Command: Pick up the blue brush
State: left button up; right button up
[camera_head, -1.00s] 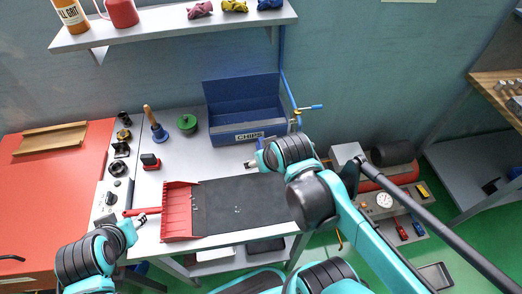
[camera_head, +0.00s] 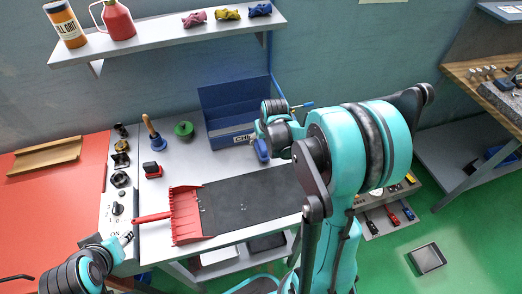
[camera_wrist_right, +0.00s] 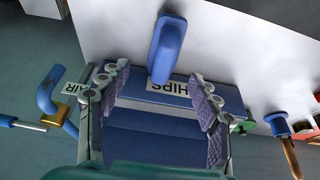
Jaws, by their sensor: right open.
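A blue, rounded, elongated object, which I take for the blue brush (camera_head: 262,150), is at the right end of the grey bench, in front of the blue bin. In the right wrist view the brush (camera_wrist_right: 167,48) lies beyond the fingertips, roughly midway between them. My right gripper (camera_head: 260,132) is close to it, partly hidden by its own wrist. In the wrist view the right gripper (camera_wrist_right: 158,88) is open with nothing between its fingers. My left gripper (camera_head: 126,238) is at the bench's front left, by the red dustpan's handle; its jaws are too small to judge.
The blue chip bin (camera_head: 228,128) stands behind the brush, with a blue hook-shaped pipe (camera_wrist_right: 50,90) beside it. A green knob-like item (camera_head: 184,129) and a wooden-handled blue tool (camera_head: 154,132) stand left of the bin.

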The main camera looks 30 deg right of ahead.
aim_at(261, 143)
jog(key=b+x, duration=0.1)
jog(key=x, duration=0.3)
jog(key=shift+a+f, duration=0.1)
jog(key=shift+a, duration=0.1)
jog(key=shift+w+f+b, duration=0.1)
jog(key=shift+f+b, duration=0.2)
jog(key=shift+r, duration=0.1)
jog(key=shift+c, duration=0.2)
jog(key=c, duration=1.4)
jog(key=shift+r+p, duration=0.3)
jog(key=shift+r, duration=0.2)
jog(key=r, duration=0.1)
jog(key=r+p, duration=0.1)
jog(key=s+d+r, duration=0.1)
jog(key=r, duration=0.1)
jog(key=shift+p, duration=0.35)
jog(key=s+d+r+p, duration=0.2)
jog(key=s+d+r, duration=0.3)
jog(key=s, duration=0.3)
jog(key=shift+s+d+r+p, duration=0.3)
jog(key=shift+s+d+r, duration=0.05)
jog(key=shift+r, duration=0.15)
